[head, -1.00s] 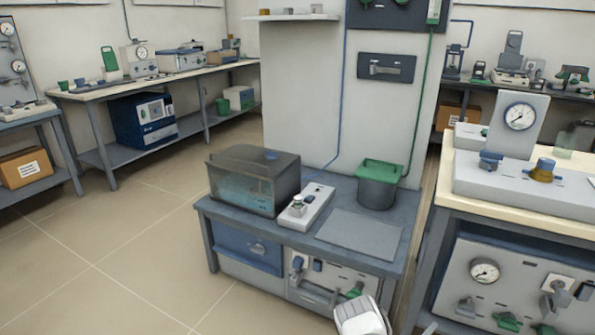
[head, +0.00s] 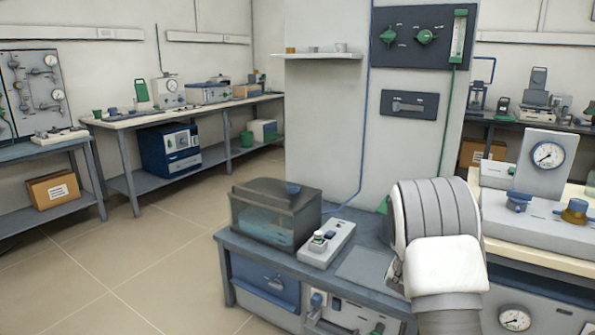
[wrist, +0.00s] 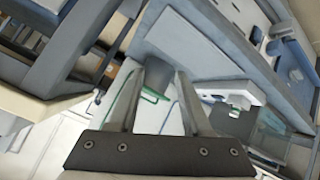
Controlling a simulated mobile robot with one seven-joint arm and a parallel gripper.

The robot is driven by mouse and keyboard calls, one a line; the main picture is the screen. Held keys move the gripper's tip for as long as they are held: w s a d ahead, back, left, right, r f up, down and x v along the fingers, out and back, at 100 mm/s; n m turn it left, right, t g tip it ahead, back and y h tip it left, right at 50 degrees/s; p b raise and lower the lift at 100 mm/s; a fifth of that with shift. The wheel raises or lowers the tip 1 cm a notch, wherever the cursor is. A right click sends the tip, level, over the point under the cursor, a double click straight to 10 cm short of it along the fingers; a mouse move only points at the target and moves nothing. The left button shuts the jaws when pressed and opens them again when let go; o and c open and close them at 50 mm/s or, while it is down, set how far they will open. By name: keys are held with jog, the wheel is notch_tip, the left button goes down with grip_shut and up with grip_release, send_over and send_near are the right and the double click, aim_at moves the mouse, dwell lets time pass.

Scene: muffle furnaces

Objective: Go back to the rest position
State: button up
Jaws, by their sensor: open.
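My gripper (wrist: 158,85) shows in the wrist view with its two fingers apart and nothing held between them. In the head view, my white and grey arm rises at the lower right in front of the bench. The gripper itself cannot be made out there. The arm hides most of the green-lidded pot, of which only a green edge (head: 383,205) shows, and part of the flat grey plate (head: 366,266).
The blue-grey bench (head: 255,245) carries a dark glass tank (head: 275,215) and a small white device (head: 327,243). A panel (head: 423,37) hangs on the wall behind. A gauge unit (head: 545,165) stands at right. The floor (head: 150,260) at left is clear.

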jog(key=s+a+r+y, duration=0.3)
jog(key=s+a+r, duration=0.4)
jog(key=r, duration=0.3)
jog(key=s+a+r+y, duration=0.2)
jog(key=s+a+r, duration=0.45)
jog(key=r, duration=0.25)
jog(key=s+a+r+g, duration=0.2)
jog(key=s, duration=1.1)
jog(key=s+a+r+g, duration=0.1)
jog(key=s+a+r, duration=0.1)
jog(key=s, duration=1.1)
notch_tip(320, 180, up, 28)
jog(key=p, duration=2.8)
jog(key=shift+s+d, duration=0.2)
jog(key=shift+s, duration=0.2)
jog(key=shift+d, duration=0.15)
